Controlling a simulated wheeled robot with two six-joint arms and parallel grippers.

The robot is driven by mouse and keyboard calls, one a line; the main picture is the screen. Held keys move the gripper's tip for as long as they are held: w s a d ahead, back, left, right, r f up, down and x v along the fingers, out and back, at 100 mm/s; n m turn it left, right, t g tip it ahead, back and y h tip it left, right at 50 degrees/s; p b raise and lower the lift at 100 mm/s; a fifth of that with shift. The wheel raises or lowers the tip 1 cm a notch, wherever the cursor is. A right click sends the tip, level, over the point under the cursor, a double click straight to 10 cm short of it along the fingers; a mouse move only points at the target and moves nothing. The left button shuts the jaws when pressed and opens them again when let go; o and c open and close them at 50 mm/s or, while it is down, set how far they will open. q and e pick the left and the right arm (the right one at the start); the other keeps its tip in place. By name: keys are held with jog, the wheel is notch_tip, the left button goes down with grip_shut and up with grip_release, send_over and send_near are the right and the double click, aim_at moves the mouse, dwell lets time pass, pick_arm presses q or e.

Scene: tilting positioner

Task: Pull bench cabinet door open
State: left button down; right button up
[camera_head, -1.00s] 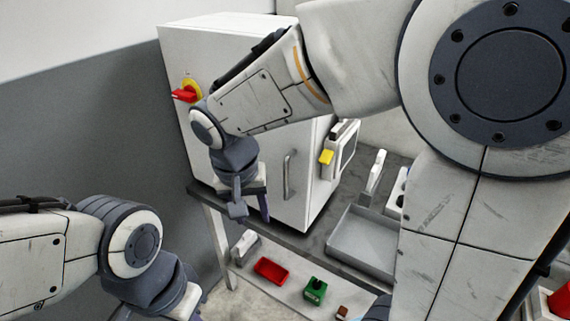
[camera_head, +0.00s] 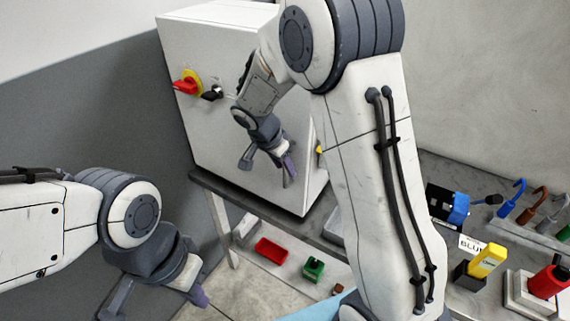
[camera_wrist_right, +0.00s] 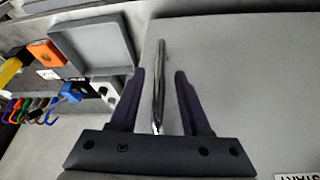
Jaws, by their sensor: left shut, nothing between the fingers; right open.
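The white bench cabinet (camera_head: 205,55) stands on the grey bench, and its front door (camera_head: 215,125) looks closed. My right gripper (camera_head: 270,168) is in front of the door, at its right side. In the right wrist view the slim metal door handle (camera_wrist_right: 159,85) runs between the two open dark fingers of my right gripper (camera_wrist_right: 160,78), with gaps on both sides. In the head view the fingers largely cover the handle. My left gripper (camera_head: 180,285) is shut and empty at the lower left, away from the cabinet.
A red and yellow switch (camera_head: 186,82) and a black knob (camera_head: 212,93) sit on the cabinet front. A red bin (camera_head: 271,251) and green block (camera_head: 314,268) lie on the lower shelf. Coloured hooks and a yellow item (camera_head: 487,260) are on the bench at right.

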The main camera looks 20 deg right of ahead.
jog(key=shift+w+d+f, duration=0.1)
jog(key=shift+d+f, duration=0.15)
jog(key=shift+f, duration=0.45)
grip_shut()
dwell(1.0)
